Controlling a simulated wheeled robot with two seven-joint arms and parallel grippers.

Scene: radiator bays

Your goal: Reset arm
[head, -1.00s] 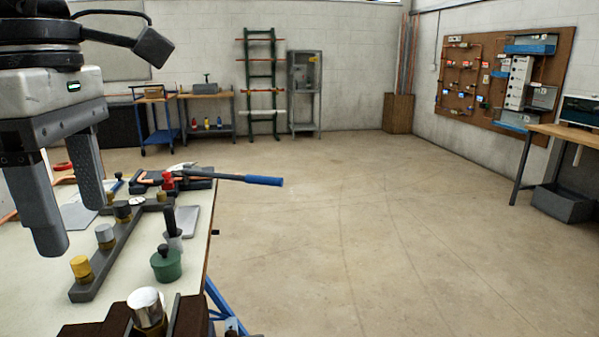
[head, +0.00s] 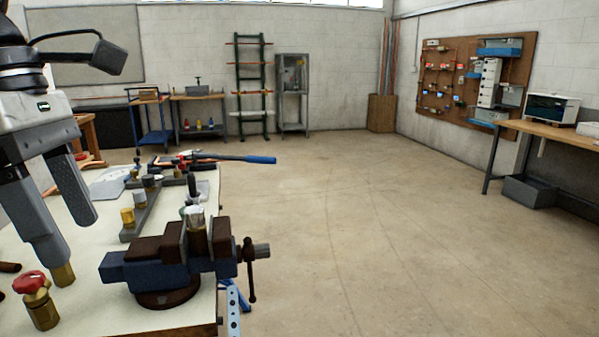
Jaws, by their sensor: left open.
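My left gripper (head: 72,230) hangs at the left of the head view, above the left part of the workbench (head: 95,315). Its two fingers are apart and I see nothing between them. A brass fitting (head: 62,274) shows just below the tip of the nearer finger; I cannot tell whether they touch. My right gripper is out of view.
A blue vise (head: 165,272) holds a metal-topped fitting (head: 195,218). A brass valve with a red handle (head: 38,302) stands at the front left. Behind the vise are a grey manifold bar (head: 140,222) and a blue-handled tool (head: 258,160). The floor (head: 370,240) is clear.

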